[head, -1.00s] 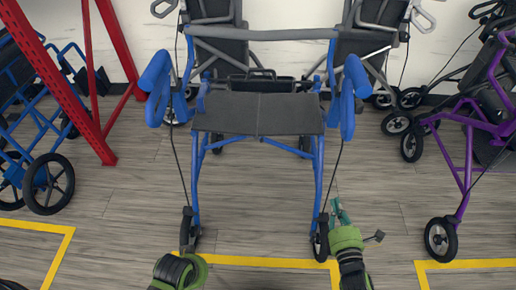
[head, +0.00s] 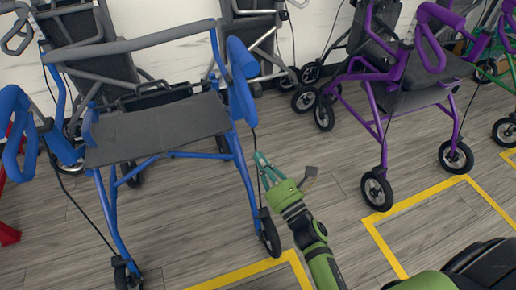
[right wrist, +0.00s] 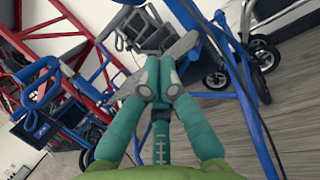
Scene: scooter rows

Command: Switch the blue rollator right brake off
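The blue rollator (head: 160,128) stands at the left of the head view, with a dark seat and a grey back bar. Its picture-right blue handle (head: 241,80) is at the upper middle, with a black cable hanging below it. The brake lever's position cannot be made out. My right gripper (head: 266,170) is below that handle, just right of the rollator's front leg and above its wheel, apart from the handle. In the right wrist view its teal fingers (right wrist: 158,80) meet at the tips, with nothing seen between them. My left gripper is out of view.
A purple rollator (head: 384,88) stands to the right, with a green one (head: 487,68) partly seen beyond. Grey rollators stand behind along the wall. Yellow floor lines (head: 385,250) mark bays. Open floor lies between the blue and purple rollators.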

